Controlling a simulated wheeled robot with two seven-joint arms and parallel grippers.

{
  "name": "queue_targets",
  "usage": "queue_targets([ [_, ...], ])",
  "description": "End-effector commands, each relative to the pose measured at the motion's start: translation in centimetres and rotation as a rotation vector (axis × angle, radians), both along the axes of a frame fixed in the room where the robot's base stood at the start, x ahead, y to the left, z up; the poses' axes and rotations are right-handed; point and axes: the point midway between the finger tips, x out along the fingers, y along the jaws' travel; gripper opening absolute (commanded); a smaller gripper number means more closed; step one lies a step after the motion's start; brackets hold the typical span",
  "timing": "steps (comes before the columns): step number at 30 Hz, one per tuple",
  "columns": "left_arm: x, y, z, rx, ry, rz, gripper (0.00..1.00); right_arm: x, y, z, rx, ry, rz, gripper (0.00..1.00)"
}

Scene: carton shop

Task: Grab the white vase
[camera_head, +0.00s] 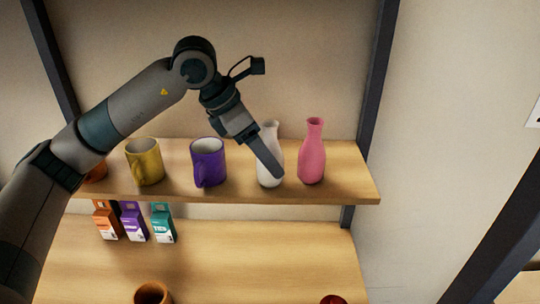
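The white vase (274,144) stands upright on the upper wooden shelf, just left of the pink vase (312,155). My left gripper (278,174) reaches down and to the right from the left side, and its finger crosses in front of the white vase, hiding part of its body. I see the gripper edge-on, so I cannot tell how far apart the fingers are or whether they touch the vase. My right gripper is not in view.
On the upper shelf (335,190), a purple mug (209,160), a yellow mug (145,163) and a partly hidden orange item (96,172) stand to the left. Below are several small cartons (134,222) and a brown cup (152,293). A dark post (378,80) rises at right.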

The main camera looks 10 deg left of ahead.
Motion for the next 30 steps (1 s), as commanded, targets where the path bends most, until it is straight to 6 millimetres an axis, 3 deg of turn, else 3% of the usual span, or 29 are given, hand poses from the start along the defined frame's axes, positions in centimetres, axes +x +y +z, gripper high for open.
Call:
queue_targets([
  [1, 0.1, -0.2, 0.0, 0.001, 0.004, -0.001, 0.68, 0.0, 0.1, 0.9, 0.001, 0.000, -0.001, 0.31],
  [6, 0.6, -0.9, -1.8, 0.000, 0.003, 0.000, 0.68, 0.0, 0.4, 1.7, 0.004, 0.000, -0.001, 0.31],
  [22, 0.8, -1.1, -2.3, 0.000, 0.000, 0.000, 0.68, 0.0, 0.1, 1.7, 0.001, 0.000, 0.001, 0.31],
  [23, 0.8, -1.1, -2.3, 0.000, 0.000, 0.000, 0.65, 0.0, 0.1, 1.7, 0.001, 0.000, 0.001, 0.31],
  [29, 0.8, -1.1, -2.3, 0.000, 0.000, 0.000, 0.18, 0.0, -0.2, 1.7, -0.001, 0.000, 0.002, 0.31],
  [30, 0.8, -1.1, -2.2, -0.001, -0.001, 0.000, 0.18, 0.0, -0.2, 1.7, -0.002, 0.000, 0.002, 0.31],
])
